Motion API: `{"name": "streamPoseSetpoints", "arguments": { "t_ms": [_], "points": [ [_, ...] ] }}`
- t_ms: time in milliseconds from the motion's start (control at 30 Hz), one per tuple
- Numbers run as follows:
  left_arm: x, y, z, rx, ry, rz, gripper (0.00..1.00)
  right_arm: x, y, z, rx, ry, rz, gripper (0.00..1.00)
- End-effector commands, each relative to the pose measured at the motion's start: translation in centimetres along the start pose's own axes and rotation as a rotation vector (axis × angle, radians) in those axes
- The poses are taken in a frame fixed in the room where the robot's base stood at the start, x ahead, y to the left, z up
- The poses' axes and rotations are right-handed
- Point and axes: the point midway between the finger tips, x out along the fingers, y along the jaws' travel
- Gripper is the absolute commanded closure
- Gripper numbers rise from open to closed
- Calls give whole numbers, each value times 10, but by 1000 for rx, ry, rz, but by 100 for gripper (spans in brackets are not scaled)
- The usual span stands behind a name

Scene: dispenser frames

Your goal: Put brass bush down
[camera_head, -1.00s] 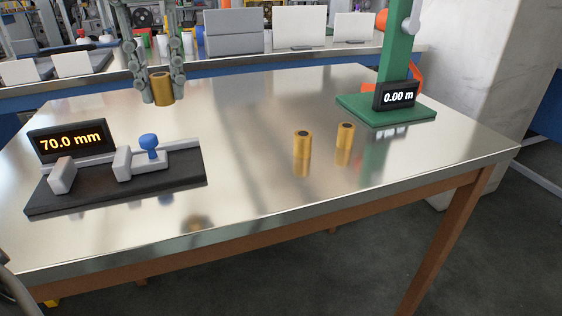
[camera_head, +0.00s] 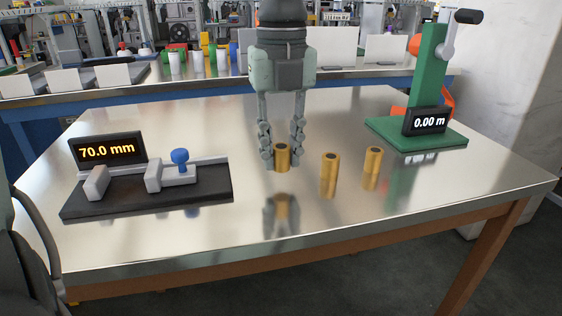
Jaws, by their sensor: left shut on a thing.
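My left gripper (camera_head: 282,150) points down over the middle of the table, shut on a brass bush (camera_head: 283,158). The held bush is upright, with a dark hole in its top. A gap between it and its reflection shows it is a little above the tabletop. Two more brass bushes stand upright to its right: a nearer one (camera_head: 329,162) and one farther right (camera_head: 373,159). My right gripper is not in view.
The shiny metal table (camera_head: 225,245) has clear room in front of the bushes. A measuring gauge (camera_head: 145,190) reading 70.0 mm, with a blue knob, stands at left. A green press stand (camera_head: 425,85) reading 0.00 m stands at back right. A cluttered bench lies behind.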

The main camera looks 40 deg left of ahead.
Motion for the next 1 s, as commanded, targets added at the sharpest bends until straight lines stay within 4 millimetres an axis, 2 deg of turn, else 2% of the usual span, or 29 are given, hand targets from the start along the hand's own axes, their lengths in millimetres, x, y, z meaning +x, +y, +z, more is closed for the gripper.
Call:
{"name": "streamPoseSetpoints", "arguments": {
  "t_ms": [100, 167, 500, 767, 800, 933, 1000],
  "points": [
    [20, 1, -1, 0, 4, 2, 100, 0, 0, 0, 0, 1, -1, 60],
    [25, 1, 0, 0, 3, 0, 100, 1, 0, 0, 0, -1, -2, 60],
    [27, 0, 0, -1, 0, -2, 100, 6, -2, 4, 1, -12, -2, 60],
    [29, 0, 0, -1, -1, -2, 100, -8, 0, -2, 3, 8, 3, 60],
    [29, 0, 0, -1, 0, -1, 74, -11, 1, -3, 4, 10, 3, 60],
    [29, 0, 0, -1, 0, -1, 58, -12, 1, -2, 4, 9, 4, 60],
    [29, 0, 0, -1, 0, -1, 55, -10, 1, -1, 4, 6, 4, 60]
  ]
}}
